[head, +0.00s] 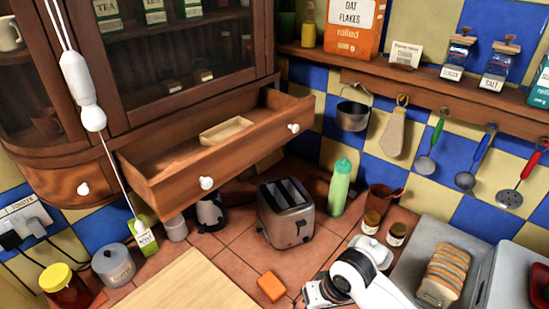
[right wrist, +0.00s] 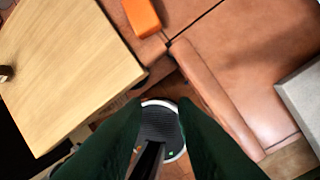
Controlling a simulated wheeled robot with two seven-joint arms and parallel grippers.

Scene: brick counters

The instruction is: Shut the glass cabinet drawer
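The glass cabinet drawer (head: 215,158) is wooden, with two white knobs on its front, and stands pulled out below the glass-fronted cabinet (head: 185,55) in the head view. A small light wooden box (head: 226,130) lies inside it. My white right arm shows at the bottom of the head view, well below and to the right of the drawer. In the right wrist view my right gripper (right wrist: 161,106) has its two dark green fingers apart with nothing between them. The drawer is not in that view. My left gripper is not in view.
A toaster (head: 286,212), a green bottle (head: 340,187) and small pots stand on the counter below the drawer. A white pull (head: 82,90) hangs on a cord in front of the cabinet. An orange block (head: 271,287) lies near the cutting board (head: 188,285).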

